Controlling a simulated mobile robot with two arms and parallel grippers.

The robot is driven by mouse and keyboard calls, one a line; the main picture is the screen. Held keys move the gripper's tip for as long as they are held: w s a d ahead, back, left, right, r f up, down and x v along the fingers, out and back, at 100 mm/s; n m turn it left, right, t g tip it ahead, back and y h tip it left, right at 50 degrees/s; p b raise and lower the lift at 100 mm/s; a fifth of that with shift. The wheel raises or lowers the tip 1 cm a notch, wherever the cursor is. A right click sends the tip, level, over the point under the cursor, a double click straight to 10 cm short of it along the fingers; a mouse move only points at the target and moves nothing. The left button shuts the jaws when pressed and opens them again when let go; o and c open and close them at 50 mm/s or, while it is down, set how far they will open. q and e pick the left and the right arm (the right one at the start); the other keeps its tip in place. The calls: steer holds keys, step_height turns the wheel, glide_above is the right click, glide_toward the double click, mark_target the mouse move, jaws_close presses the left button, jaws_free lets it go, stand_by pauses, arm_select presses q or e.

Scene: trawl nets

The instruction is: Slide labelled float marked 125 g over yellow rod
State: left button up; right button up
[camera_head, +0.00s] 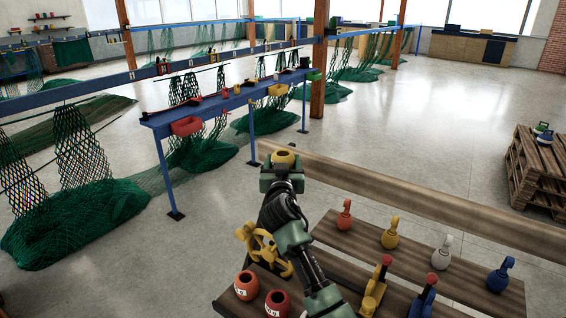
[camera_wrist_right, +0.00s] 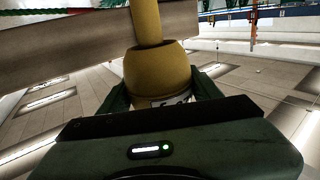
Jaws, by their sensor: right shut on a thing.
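My right gripper (camera_head: 281,171) is shut on a yellow rounded float (camera_head: 284,157), held up in front of the wooden beam. In the head view a dark round opening shows on the float's top. The float also shows in the right wrist view (camera_wrist_right: 155,75), between the fingers. Its white label (camera_wrist_right: 172,100) is mostly hidden by the gripper body, so I cannot read the mark. A yellow rod (camera_wrist_right: 147,20) meets the float's upper end in the wrist view. I cannot tell whether it runs inside or behind it. My left gripper is not in view.
Two red labelled floats (camera_head: 246,285) stand at the front board's left end, near a yellow handled fitting (camera_head: 262,247). Several coloured pin-shaped pieces (camera_head: 391,234) stand on the boards. A long wooden beam (camera_head: 430,200) runs behind. A pallet stack (camera_head: 537,170) stands right.

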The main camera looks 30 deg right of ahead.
steer(key=o, duration=1.5)
steer(key=shift+b+v, duration=1.1)
steer(key=shift+v, duration=2.8)
